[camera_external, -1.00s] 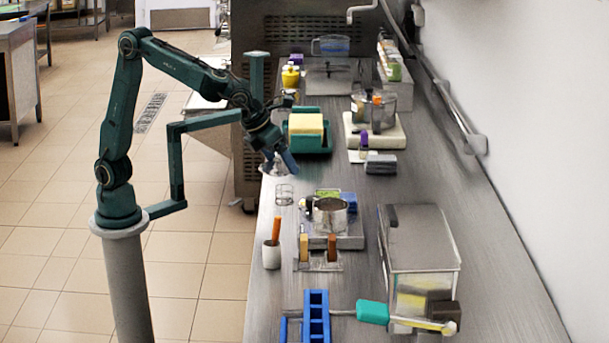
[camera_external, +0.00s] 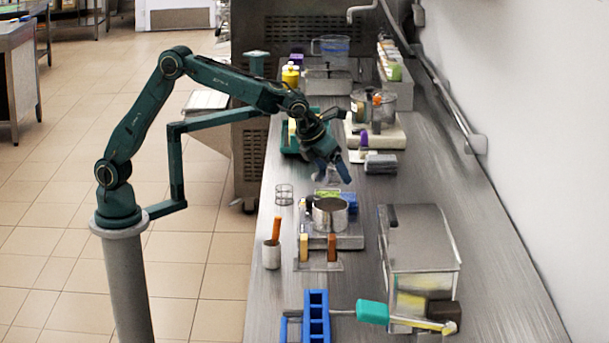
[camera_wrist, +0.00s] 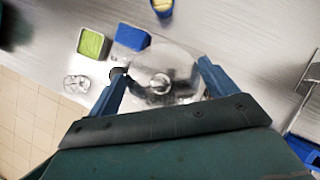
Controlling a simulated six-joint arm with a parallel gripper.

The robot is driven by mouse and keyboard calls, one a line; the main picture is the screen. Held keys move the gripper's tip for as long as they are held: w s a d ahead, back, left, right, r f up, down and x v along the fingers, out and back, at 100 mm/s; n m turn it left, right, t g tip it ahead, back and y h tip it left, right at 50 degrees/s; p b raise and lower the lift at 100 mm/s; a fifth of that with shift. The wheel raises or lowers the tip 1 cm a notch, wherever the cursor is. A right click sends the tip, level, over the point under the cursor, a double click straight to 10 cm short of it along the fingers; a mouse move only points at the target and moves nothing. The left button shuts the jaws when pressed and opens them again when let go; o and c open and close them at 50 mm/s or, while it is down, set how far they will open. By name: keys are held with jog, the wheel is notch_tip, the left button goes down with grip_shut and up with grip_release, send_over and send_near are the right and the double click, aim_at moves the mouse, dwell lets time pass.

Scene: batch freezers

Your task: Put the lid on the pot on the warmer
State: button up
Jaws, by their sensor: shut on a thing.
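The open metal pot (camera_external: 330,217) stands on the low grey warmer (camera_external: 350,242) on the counter. My gripper (camera_external: 330,178) is above and just behind the pot, pointing down. In the wrist view its two blue fingers (camera_wrist: 160,72) sit on either side of a round, shiny lid (camera_wrist: 178,65) with a small knob in its middle. The gripper is shut on the lid. The lid is mostly hidden by the fingers in the external view. The pot cannot be made out in the wrist view.
Green (camera_wrist: 92,43) and blue (camera_wrist: 132,37) boxes stand close behind the pot. Another pot (camera_external: 368,108) stands on a pale base farther back.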

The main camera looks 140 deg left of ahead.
jog(key=shift+f, duration=0.1)
jog(key=shift+f, duration=2.85)
jog(key=shift+f, duration=0.35)
dwell(0.4)
jog(key=o, duration=0.8)
jog(key=shift+o, duration=0.2)
jog(key=shift+r, duration=0.15)
jog(key=shift+r, duration=3.35)
